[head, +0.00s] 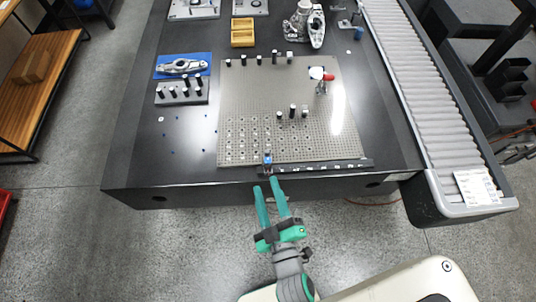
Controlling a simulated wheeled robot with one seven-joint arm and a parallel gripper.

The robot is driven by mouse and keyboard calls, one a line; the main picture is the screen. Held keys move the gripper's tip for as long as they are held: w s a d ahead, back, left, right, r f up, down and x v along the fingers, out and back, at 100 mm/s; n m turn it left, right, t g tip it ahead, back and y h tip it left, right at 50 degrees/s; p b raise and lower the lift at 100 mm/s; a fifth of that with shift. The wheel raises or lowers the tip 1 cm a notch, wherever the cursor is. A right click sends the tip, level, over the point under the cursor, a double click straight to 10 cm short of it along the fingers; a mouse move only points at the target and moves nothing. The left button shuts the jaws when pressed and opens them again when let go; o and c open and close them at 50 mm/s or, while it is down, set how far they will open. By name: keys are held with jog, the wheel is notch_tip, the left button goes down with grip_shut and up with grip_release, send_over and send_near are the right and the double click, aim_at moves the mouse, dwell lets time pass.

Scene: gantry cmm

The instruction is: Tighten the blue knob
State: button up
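A small blue knob (267,158) sits at the front edge of the grey perforated plate (235,105), beside the dark front strip. It is too small to tell its turn or how it seats. My gripper (266,184) reaches up from the bottom of the head view with two long teal fingers. The fingers are apart with a gap between them and nothing visible in it. Their tips are at the table's front edge in the picture, just below the knob and apart from it.
Short dark posts (292,110) and a red-handled clamp (322,80) stand on the plate. A blue tray (160,73) bears a metal part at left. A yellow box (242,42) is behind. A roller conveyor (420,85) runs along the right.

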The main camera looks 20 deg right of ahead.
jog(key=w+d+r+n+h, duration=0.1)
jog(key=w+d+r+h, duration=0.4)
jog(key=w+d+r, duration=0.35)
jog(key=w+d+r+n+h, duration=0.1)
jog(key=w+d+r+h, duration=0.5)
jog(key=d+r, duration=0.45)
jog(key=s+d+r+m+g+h, duration=0.1)
jog(key=d+r+m+g+h, duration=0.45)
jog(key=d, duration=0.45)
jog(key=s+d+m+g, duration=0.4)
jog(key=s+d+g, duration=0.2)
jog(key=d+g, duration=0.25)
jog(key=n+g+y, duration=0.3)
jog(key=n+y, duration=0.4)
jog(key=y, duration=1.1)
send_over(268, 159)
notch_tip(268, 159, down, 23)
jog(key=shift+m, duration=0.25)
notch_tip(268, 159, down, 10)
jog(key=shift+a+f, duration=0.1)
jog(key=shift+f, duration=0.15)
